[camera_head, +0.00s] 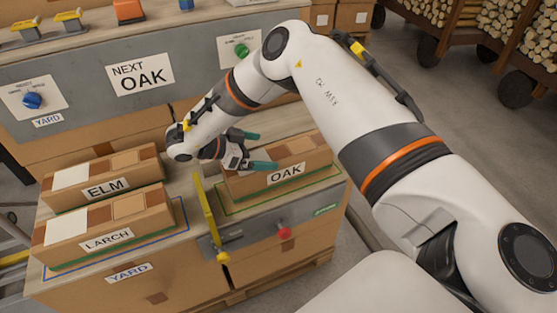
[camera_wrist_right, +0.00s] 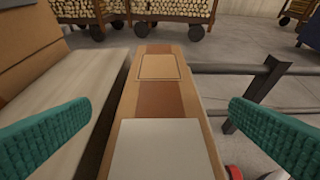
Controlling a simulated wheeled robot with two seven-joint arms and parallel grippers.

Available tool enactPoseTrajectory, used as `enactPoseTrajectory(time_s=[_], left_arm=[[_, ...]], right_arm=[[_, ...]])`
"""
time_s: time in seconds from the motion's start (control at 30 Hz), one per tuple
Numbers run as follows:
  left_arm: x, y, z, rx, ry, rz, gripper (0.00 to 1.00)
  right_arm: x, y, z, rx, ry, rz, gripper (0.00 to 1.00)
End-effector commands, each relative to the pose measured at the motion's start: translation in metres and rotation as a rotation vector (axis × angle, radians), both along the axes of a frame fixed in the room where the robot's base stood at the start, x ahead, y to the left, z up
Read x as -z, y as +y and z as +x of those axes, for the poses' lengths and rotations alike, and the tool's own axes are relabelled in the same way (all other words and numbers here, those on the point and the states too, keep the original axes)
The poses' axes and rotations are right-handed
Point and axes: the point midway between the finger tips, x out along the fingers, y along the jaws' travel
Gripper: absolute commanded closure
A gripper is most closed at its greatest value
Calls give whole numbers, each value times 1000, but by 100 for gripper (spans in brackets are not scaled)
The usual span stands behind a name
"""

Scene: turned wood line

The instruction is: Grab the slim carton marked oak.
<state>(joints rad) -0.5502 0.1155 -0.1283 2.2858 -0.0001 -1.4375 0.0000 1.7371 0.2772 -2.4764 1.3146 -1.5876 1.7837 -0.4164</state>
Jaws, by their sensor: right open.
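The slim oak carton (camera_head: 290,171) lies on the right part of the bench top, inside a green outline, with its OAK label facing front. My right gripper (camera_head: 255,150) is at the carton's left end in the head view, its teal fingers apart. In the right wrist view the carton (camera_wrist_right: 160,100) runs lengthwise between the two open fingers, with a gap on each side. From these views I cannot tell how high the fingertips are relative to the carton's top. My left gripper is not in view.
Slim cartons marked ELM (camera_head: 105,187) and LARCH (camera_head: 105,238) lie on the left part of the bench. A yellow lever (camera_head: 205,215) stands between them and the oak carton. A red button (camera_head: 285,233) is on the bench front. A NEXT OAK sign (camera_head: 140,75) hangs behind.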

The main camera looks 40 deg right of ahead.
Motion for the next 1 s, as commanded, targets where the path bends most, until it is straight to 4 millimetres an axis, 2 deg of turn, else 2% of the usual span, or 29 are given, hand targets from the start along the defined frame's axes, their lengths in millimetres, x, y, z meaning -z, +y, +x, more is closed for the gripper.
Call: enactPoseTrajectory(time_s=[0.23, 0.4, 0.67, 1.0], left_arm=[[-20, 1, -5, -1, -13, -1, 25], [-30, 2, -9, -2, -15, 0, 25], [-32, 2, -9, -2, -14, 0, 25], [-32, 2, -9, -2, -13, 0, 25]], right_arm=[[21, -24, -6, 1, 0, -2, 0], [29, -40, -9, 0, -1, 0, 0], [30, -42, -10, 0, -1, 0, 0], [30, -42, -10, 0, -1, 0, 54]])
